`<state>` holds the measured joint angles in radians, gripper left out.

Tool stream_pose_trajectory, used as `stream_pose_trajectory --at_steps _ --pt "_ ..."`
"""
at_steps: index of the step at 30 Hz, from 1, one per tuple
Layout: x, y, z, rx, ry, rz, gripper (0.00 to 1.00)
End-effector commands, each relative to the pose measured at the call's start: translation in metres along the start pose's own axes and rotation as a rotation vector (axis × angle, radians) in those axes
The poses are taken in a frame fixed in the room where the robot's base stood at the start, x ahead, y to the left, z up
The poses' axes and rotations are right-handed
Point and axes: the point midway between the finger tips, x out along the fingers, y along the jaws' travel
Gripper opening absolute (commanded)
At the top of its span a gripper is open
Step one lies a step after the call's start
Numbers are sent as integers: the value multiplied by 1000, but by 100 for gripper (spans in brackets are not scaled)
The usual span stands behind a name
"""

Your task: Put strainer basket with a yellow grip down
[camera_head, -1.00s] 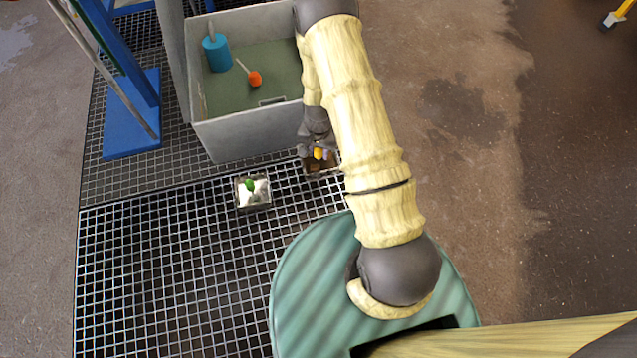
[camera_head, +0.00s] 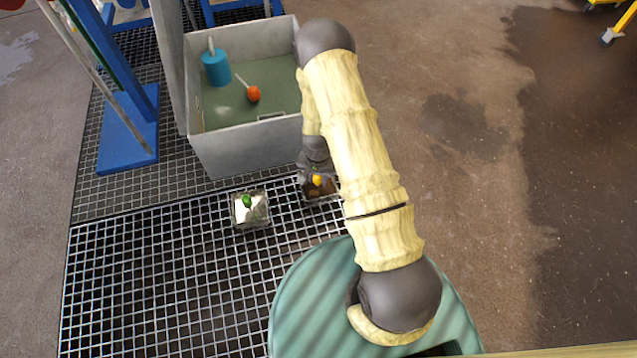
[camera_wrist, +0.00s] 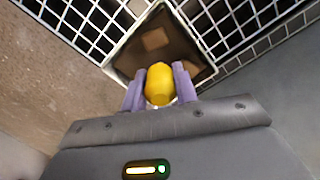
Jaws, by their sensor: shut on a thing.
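The strainer basket with a yellow grip (camera_head: 321,190) is just right of the grey bin's front corner, partly hidden by my arm. In the wrist view the basket (camera_wrist: 180,48) is a brown, square, open box with a tan block inside. Its yellow grip (camera_wrist: 159,84) stands between the two purple fingers of my gripper (camera_wrist: 159,88), which are shut on it. My gripper (camera_head: 317,180) is above the basket in the head view. The basket is at or close to the grating; I cannot tell whether it touches.
A second basket with a green grip (camera_head: 249,209) and white contents sits on the grating (camera_head: 150,260) to the left. The grey bin (camera_head: 245,150) behind holds a blue cylinder (camera_head: 216,69) and an orange-ended tool (camera_head: 253,94). A blue stand (camera_head: 128,140) is at left.

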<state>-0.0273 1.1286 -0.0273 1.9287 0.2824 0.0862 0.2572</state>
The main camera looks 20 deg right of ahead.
Motion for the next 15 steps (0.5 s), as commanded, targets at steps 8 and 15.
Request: stream_pose_trajectory --at_steps 8,15 --pt "33 2 -1 4 0 0 0" --pt "32 1 -1 3 0 0 0"
